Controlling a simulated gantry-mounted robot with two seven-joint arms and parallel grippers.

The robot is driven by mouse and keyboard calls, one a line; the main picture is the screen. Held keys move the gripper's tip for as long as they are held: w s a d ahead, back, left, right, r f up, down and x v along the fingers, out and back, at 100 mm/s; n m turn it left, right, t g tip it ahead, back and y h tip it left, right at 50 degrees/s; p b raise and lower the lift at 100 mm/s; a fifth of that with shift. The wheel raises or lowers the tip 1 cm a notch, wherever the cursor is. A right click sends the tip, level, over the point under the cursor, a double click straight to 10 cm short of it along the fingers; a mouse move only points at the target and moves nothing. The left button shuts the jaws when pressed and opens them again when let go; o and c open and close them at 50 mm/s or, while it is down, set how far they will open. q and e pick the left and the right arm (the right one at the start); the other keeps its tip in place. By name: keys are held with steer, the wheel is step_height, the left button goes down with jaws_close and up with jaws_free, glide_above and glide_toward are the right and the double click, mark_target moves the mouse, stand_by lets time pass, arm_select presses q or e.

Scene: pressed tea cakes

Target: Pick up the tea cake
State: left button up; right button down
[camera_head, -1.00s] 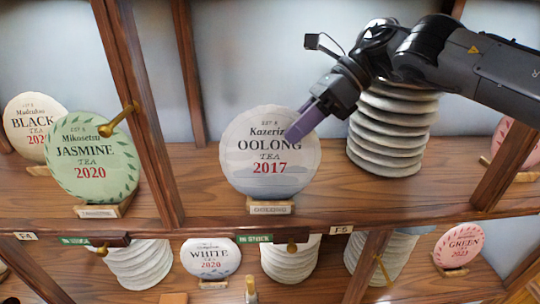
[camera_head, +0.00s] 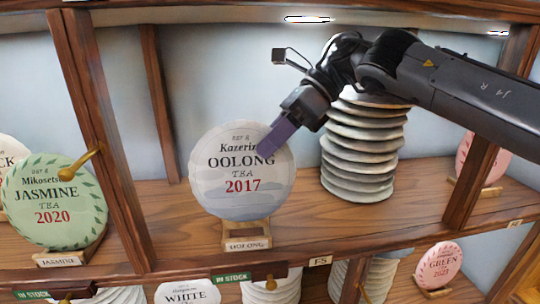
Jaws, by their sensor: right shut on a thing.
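The round oolong tea cake (camera_head: 240,190), in a pale blue-grey wrapper marked "Kazerizu Oolong Tea 2017", is near the middle of the head view. My right gripper (camera_head: 278,134) is shut on its upper right edge, with a purple finger across the front of the wrapper. The cake is upright and appears slightly raised above its small wooden stand (camera_head: 247,243), which is labelled "Oolong". The far finger is hidden behind the cake. My left gripper is not in view.
A stack of pale cakes (camera_head: 358,165) stands right of the oolong cake, below my right arm. A green jasmine cake (camera_head: 55,215) stands left, beyond a wooden post (camera_head: 100,140) with a brass knob. A pink green-tea cake (camera_head: 438,266) is on the lower shelf.

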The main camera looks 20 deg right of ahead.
steer(key=s+a+b, duration=0.2)
steer(key=s+b, duration=0.1)
steer(key=s, duration=0.5)
steer(key=s+a+b, duration=0.2)
steer(key=s+b, duration=0.1)
steer(key=s, duration=0.6)
steer(key=shift+s+a, duration=0.25)
steer(key=shift+a, duration=0.05)
steer(key=shift+w, duration=0.1)
